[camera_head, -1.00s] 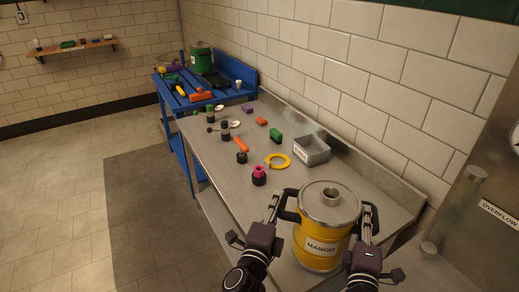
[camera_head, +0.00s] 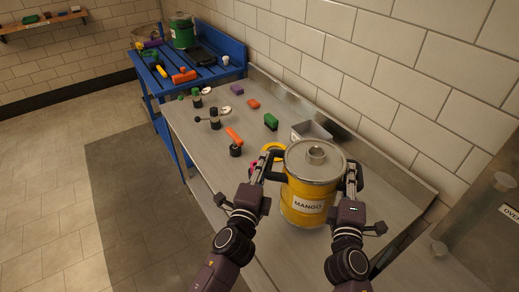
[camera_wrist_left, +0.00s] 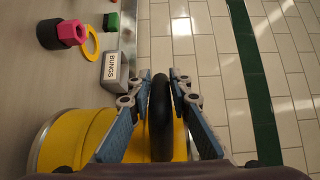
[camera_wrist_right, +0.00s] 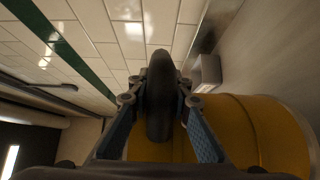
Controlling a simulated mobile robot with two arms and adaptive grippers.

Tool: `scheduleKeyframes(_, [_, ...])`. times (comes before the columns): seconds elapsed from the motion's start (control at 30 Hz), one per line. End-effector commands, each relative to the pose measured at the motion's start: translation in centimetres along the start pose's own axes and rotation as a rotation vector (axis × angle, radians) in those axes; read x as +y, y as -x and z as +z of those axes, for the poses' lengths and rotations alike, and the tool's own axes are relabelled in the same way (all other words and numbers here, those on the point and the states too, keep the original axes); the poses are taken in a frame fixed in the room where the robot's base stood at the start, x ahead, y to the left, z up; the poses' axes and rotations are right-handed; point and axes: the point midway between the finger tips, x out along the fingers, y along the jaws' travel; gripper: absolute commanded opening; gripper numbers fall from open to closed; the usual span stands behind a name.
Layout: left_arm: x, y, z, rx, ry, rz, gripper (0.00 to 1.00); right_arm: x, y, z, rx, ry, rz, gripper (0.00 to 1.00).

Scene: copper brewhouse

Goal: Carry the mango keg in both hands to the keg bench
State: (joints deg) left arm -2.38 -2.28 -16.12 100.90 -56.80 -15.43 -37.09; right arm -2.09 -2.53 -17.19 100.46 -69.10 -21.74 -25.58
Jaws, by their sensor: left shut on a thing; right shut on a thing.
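The mango keg (camera_head: 310,190) is a yellow can with a grey lid, a MANGO label and a black handle on each side. It is upright at the near part of the steel table (camera_head: 205,150); I cannot tell whether its base touches. My left gripper (camera_head: 268,165) is shut on its left handle, which also shows in the left wrist view (camera_wrist_left: 160,115). My right gripper (camera_head: 352,182) is shut on the right handle, seen in the right wrist view (camera_wrist_right: 160,95). A blue bench (camera_head: 150,80) bearing a green keg (camera_head: 182,32) stands beyond the table; it may be the keg bench.
Behind the keg are a grey BUNGS tray (camera_head: 312,131), a partly hidden yellow ring (camera_head: 272,149) and a pink part (camera_wrist_left: 72,32). Several small tools and blocks, including a green block (camera_head: 271,121), lie farther along the table. Open floor (camera_head: 50,180) is on the left; a tiled wall borders the right.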

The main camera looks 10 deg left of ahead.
Motion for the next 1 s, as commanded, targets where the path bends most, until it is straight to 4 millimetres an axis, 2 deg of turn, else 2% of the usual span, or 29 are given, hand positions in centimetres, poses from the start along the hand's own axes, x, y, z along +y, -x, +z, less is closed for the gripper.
scheduleKeyframes(0.37, [0.5,0.0,-0.1,0.002,0.001,-0.003,0.0,-0.5,0.0,-0.1,0.002,0.0,0.003,0.0])
scheduleKeyframes(1.0, [3.9,0.0,-0.1,0.002,0.001,-0.003,0.0,-3.9,0.0,-0.1,0.002,0.0,0.003,0.0])
